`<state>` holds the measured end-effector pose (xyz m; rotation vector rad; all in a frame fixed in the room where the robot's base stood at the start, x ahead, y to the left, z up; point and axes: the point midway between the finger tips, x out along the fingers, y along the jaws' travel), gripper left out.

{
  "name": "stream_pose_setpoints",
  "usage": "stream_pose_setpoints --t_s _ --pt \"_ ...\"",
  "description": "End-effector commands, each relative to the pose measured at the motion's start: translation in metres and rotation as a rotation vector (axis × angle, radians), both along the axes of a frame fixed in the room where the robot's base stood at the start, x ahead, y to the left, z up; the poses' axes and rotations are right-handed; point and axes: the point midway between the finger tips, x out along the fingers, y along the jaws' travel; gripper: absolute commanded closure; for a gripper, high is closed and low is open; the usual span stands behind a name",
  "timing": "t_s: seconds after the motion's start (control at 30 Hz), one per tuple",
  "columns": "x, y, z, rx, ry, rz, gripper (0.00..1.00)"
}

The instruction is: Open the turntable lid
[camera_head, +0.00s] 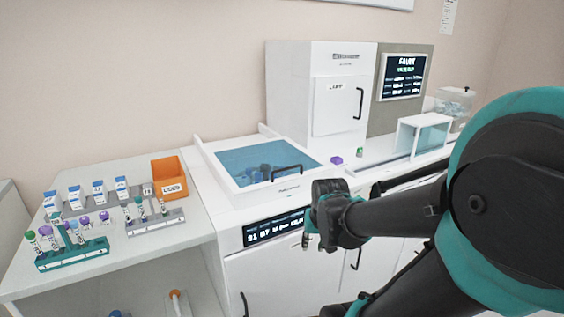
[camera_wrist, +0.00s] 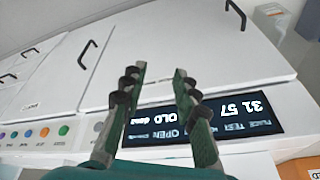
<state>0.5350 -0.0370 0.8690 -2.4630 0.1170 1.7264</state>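The turntable lid (camera_head: 250,185) is a white frame with a clear blue window, lying flat on the white bench unit in the head view. Its black handle (camera_head: 287,172) is at the front right of the lid. Dark and purple items show blurred under the window. My gripper (camera_head: 307,238) is in front of the unit, below and to the right of the handle and apart from it. In the wrist view my gripper (camera_wrist: 160,70) has its two fingers spread with nothing between them. The lid cannot be made out in the wrist view.
A display panel (camera_head: 274,229) is on the unit's front, also in the wrist view (camera_wrist: 215,118), above white cabinet doors (camera_wrist: 180,40) with black handles. A tall white cabinet (camera_head: 320,90) stands behind. Tube racks (camera_head: 72,254) and an orange bin (camera_head: 169,178) are at left.

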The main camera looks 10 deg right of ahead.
Motion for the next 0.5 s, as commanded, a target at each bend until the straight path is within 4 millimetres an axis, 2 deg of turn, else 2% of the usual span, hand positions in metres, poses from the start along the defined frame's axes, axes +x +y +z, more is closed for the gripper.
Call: stream_pose_setpoints --t_s 0.03,0.2,0.4,0.5 --pt "0.023 0.002 0.021 0.024 0.010 -0.055 0.69" --pt "0.092 0.010 0.101 0.120 0.057 -0.300 0.69" --pt "0.152 0.021 0.201 0.220 0.113 -0.595 0.69" --pt "0.172 0.027 0.248 0.261 0.141 -0.736 0.69"
